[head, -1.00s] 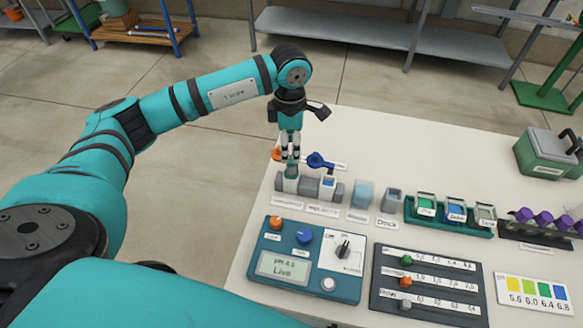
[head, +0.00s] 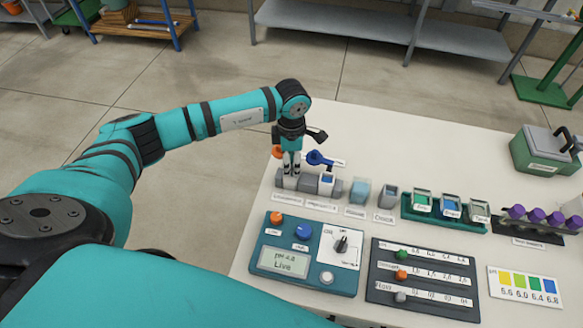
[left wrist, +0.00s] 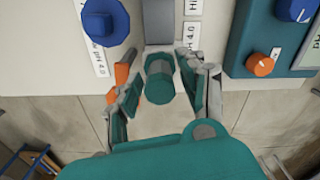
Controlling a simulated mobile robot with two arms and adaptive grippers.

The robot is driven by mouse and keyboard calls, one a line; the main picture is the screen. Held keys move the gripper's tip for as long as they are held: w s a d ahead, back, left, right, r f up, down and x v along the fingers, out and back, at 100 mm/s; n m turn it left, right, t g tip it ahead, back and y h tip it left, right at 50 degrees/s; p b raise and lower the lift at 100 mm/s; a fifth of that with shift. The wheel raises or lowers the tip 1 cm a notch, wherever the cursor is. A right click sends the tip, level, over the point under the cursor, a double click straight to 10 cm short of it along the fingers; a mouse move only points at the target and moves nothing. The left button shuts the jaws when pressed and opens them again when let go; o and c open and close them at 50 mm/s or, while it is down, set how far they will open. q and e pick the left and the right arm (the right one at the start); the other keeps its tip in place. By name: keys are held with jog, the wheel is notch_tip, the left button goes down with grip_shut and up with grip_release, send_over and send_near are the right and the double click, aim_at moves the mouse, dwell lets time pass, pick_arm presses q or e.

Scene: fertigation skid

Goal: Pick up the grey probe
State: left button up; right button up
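My left gripper (head: 291,168) points down over the left end of the grey manifold-like block (head: 309,188) on the table. In the left wrist view, its two fingers (left wrist: 166,80) stand apart on both sides of a dark teal cylinder (left wrist: 159,85), with gaps visible, so it looks open. A grey bar (left wrist: 160,20) lies beyond the cylinder. I cannot clearly make out a grey probe; the gripper hides part of this spot in the head view. A small grey upright piece (head: 388,197) stands further right, above a label. My right gripper is not in view.
An orange handle (head: 277,152) and a blue handle (head: 318,158) sit close to the left gripper. A control panel (head: 262,279) and a slider board (head: 425,310) lie nearer. A teal vial rack (head: 410,217) stands right.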

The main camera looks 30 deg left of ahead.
pick_arm(q)
grip_shut()
jog(key=shift+r, duration=0.1)
notch_tip(320, 180, up, 10)
jog(key=shift+w+r+b, duration=0.1)
jog(key=shift+r+b, duration=0.1)
jog(key=shift+b, duration=1)
jog(key=shift+r, duration=0.45)
